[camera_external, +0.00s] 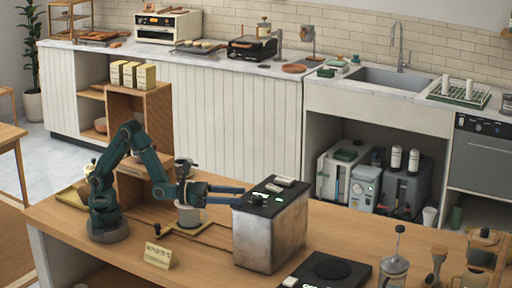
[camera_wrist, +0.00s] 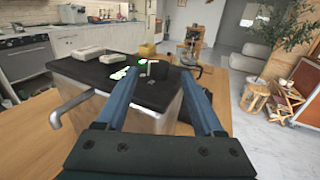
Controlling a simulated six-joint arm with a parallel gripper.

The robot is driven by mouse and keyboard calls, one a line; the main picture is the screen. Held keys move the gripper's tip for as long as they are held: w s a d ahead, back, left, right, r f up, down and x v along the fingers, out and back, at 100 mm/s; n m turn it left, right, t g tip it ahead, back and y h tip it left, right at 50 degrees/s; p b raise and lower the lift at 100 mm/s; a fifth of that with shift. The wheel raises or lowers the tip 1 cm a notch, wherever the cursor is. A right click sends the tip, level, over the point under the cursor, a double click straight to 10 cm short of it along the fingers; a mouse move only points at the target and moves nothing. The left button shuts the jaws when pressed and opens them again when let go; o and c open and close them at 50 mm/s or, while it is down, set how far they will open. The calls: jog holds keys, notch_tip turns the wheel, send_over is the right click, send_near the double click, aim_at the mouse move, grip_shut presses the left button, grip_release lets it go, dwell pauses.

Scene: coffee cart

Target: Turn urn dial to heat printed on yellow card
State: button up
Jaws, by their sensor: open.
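The urn (camera_external: 268,238) is a boxy steel body with a black top, standing on the wooden counter. A dark dial (camera_external: 257,198) sits on its top beside small green-lit marks; the dial also shows in the wrist view (camera_wrist: 163,77), between my fingers. I cannot tell its pointer's setting. The yellow card (camera_external: 159,256) stands on the counter left of the urn; its print is too small to read. My gripper (camera_external: 241,195) is open and empty, with its blue fingers reaching the left edge of the urn's top. In the wrist view its fingertips (camera_wrist: 161,73) lie either side of the dial.
Two pale blocks (camera_external: 279,182) lie on the urn's far top edge. A metal spout (camera_wrist: 70,110) sticks out from the urn's side. A black scale (camera_external: 328,271) and a glass press (camera_external: 394,272) stand to the right.

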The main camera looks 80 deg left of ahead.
aim_at(257, 196)
notch_tip(257, 196, up, 4)
jog(key=shift+r, duration=0.25)
jog(key=shift+r+m, duration=0.3)
jog(key=shift+r, duration=0.05)
jog(key=m, duration=0.3)
jog(key=shift+w+f, duration=0.1)
jog(key=m, duration=0.4)
jog(key=shift+w, duration=0.1)
jog(key=m, duration=0.8)
jog(key=shift+w+h, duration=0.2)
jog(key=shift+h, duration=0.1)
jog(key=m, duration=0.5)
jog(key=shift+w+d, duration=0.1)
jog(key=m, duration=0.5)
jog(key=shift+w+h, duration=0.1)
jog(key=shift+h, duration=0.2)
jog(key=m, duration=0.5)
jog(key=shift+w, duration=0.1)
jog(key=m, duration=0.6)
jog(key=shift+w+g, duration=0.15)
jog(key=shift+g, duration=0.15)
notch_tip(257, 196, down, 5)
jog(key=shift+f, duration=0.1)
jog(key=shift+x, duration=2.5)
